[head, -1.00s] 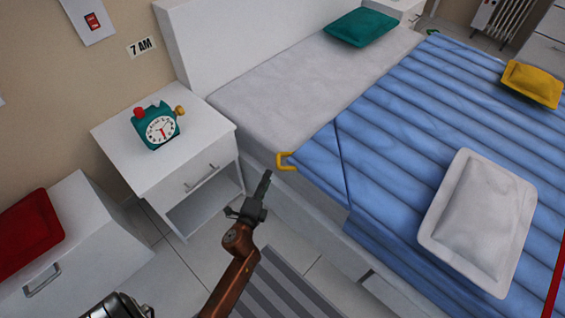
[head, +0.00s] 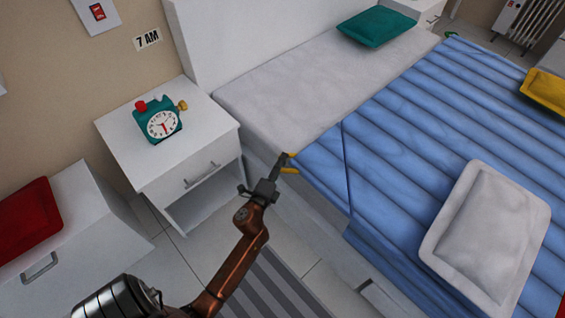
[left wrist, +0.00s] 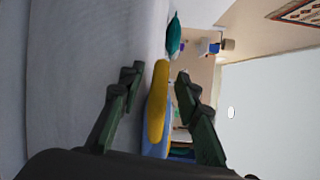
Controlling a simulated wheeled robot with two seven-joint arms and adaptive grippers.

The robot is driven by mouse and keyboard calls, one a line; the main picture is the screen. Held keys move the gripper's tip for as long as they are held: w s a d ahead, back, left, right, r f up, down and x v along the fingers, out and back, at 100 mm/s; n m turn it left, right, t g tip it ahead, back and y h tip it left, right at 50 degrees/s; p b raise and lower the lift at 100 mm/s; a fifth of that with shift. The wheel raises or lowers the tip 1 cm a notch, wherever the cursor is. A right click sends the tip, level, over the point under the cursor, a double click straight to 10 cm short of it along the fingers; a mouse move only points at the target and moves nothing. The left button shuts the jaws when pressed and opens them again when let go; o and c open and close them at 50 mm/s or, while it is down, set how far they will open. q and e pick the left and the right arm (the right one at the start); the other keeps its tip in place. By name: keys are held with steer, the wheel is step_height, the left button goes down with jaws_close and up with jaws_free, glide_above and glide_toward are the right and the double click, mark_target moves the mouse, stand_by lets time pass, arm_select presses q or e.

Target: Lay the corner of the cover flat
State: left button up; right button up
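The blue quilted cover (head: 430,130) lies over the bed, with a folded corner flap (head: 325,165) at its near left. A yellow handle (head: 289,170) sticks out from the corner of that flap. My left gripper (head: 284,160) is at the handle in the head view and hides part of it. In the left wrist view the yellow handle (left wrist: 158,100) stands between the two fingers of my left gripper (left wrist: 155,85), which are apart with gaps on both sides. The blue cover (left wrist: 154,140) shows behind the handle. My right gripper is not in view.
A white nightstand (head: 135,165) with a teal alarm clock (head: 162,122) stands left of the bed. A grey pillow (head: 488,235) lies on the cover, a teal pillow (head: 377,27) at the bed's head and a yellow one (head: 548,92) at the right. A striped rug (head: 270,290) lies on the floor.

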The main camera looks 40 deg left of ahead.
arm_select(q)
steer(key=shift+s+a, duration=0.15)
steer(key=shift+a, duration=0.05)
steer(key=shift+c, duration=1.4)
jaws_close()
